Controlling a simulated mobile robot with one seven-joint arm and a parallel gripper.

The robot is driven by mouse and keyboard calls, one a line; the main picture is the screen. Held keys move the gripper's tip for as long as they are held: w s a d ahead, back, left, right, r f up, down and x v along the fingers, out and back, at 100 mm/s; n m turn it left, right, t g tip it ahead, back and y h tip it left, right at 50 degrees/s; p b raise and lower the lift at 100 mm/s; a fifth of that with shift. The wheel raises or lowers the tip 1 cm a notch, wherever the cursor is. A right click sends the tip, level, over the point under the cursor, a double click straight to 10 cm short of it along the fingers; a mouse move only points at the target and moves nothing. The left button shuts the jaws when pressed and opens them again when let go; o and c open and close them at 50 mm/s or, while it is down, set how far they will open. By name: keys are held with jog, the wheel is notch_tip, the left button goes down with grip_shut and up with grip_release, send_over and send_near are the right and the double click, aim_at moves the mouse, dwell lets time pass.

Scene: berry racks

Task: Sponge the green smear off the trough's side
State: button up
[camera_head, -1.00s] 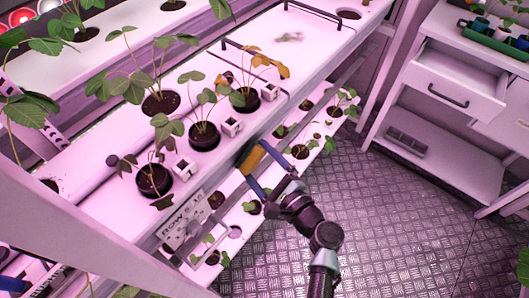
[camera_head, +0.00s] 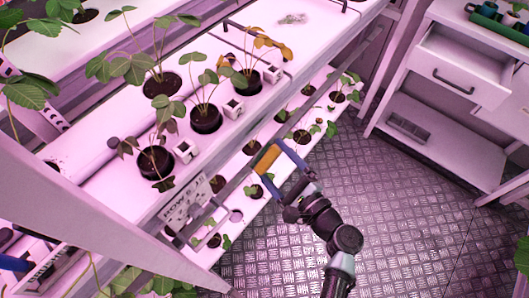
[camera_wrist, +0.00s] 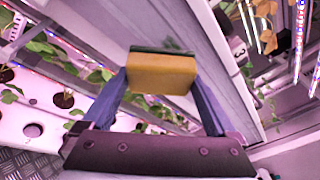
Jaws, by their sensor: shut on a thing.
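My gripper (camera_head: 270,160) is shut on a yellow sponge (camera_head: 267,157), also seen in the wrist view (camera_wrist: 162,74). The sponge's dark green face (camera_wrist: 160,49) points away from my gripper. The sponge is in front of the trough's side (camera_head: 232,140), seemingly a little apart from it. I see no green smear on the visible part of this side; the part behind the sponge is hidden. A faint grey-green smudge (camera_head: 292,18) shows on the white top further back.
Potted plants (camera_head: 206,118) and small white blocks (camera_head: 234,107) stand along the trough's top. A lower shelf with plants (camera_head: 303,136) runs below. A white cabinet with an open drawer (camera_head: 457,75) is at right. The metal floor (camera_head: 400,220) between is clear.

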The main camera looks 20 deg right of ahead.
jog(key=shift+s+d+f, duration=0.1)
jog(key=shift+s+d, duration=0.25)
jog(key=shift+s, duration=0.15)
jog(key=shift+s+d+f, duration=0.2)
jog(key=shift+s+d, duration=0.2)
jog(key=shift+s, duration=0.2)
jog(key=shift+s+d+f, duration=0.15)
jog(key=shift+s+d, duration=0.25)
jog(key=shift+s, duration=0.2)
